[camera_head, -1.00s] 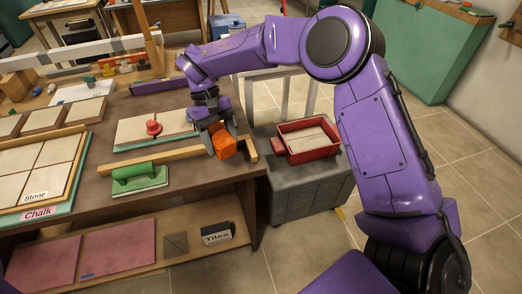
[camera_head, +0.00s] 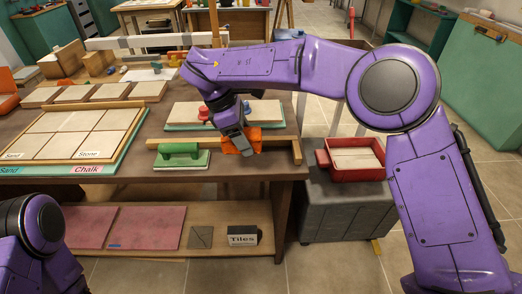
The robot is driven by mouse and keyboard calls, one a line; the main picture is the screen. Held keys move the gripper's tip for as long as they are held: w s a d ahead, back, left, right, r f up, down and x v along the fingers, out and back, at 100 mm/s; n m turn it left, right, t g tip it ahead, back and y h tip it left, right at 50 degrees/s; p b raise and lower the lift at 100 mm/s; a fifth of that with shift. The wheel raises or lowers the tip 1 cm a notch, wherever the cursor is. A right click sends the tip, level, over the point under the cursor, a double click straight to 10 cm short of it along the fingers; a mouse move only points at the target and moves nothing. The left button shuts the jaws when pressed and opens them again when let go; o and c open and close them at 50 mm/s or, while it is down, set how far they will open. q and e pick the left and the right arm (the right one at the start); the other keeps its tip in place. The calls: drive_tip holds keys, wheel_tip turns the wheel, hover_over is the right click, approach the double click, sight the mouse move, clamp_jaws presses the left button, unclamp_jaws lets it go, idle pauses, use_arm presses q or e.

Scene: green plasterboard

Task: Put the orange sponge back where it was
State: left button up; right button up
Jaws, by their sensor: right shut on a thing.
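The orange sponge (camera_head: 246,140) is in the jaws of my right gripper (camera_head: 240,147), over the wooden bar near the front right of the workbench. The gripper covers part of the sponge, and I cannot tell whether the sponge touches the bar. My right arm reaches in from the right and bends down to it. Part of my left arm shows at the lower left; its gripper is not in view.
A green-handled float (camera_head: 181,156) lies left of the sponge, by the wooden bar (camera_head: 275,148). A tile board with a red knob (camera_head: 203,113) lies behind. A red tray (camera_head: 352,174) sits on a grey bin right of the workbench (camera_head: 140,186). A tile panel (camera_head: 70,134) fills the left.

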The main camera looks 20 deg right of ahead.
drive_tip(key=p, duration=0.2)
hover_over(266, 160)
drive_tip(key=a, duration=0.2)
drive_tip(key=f, duration=0.6)
drive_tip(key=shift+w+d+f, duration=0.1)
drive_tip(key=shift+w+d, duration=0.05)
drive_tip(key=shift+d, duration=0.1)
wheel_tip(266, 160, down, 3)
drive_tip(key=shift+r+p, duration=0.15)
drive_tip(key=shift+p, duration=0.45)
drive_tip(key=shift+f, duration=0.45)
drive_tip(key=o, duration=1)
